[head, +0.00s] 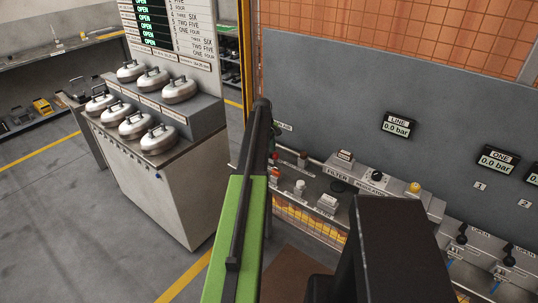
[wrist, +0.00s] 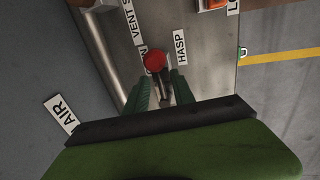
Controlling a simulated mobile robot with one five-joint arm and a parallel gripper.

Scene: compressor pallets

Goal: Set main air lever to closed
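In the wrist view a lever with a red round knob (wrist: 155,62) stands on the grey bench top, its dark shaft reaching down between the fingers. The label HASP (wrist: 180,47) is beside it, and the label AIR (wrist: 60,114) is at left. My gripper (wrist: 160,90) has two green fingers, apart, one on each side of the shaft. I cannot tell whether either finger touches it. In the head view my arm hides most of the gripper and the lever; part of a label ending in AIR (head: 284,126) shows beside it.
A grey back panel (head: 340,85) carries gauges reading 0.0 bar, LINE (head: 399,126) and ONE (head: 497,160). A filter and regulator block (head: 368,180) and black levers (head: 462,234) stand at right. A stepped stand (head: 165,190) with several handled metal domes is at left.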

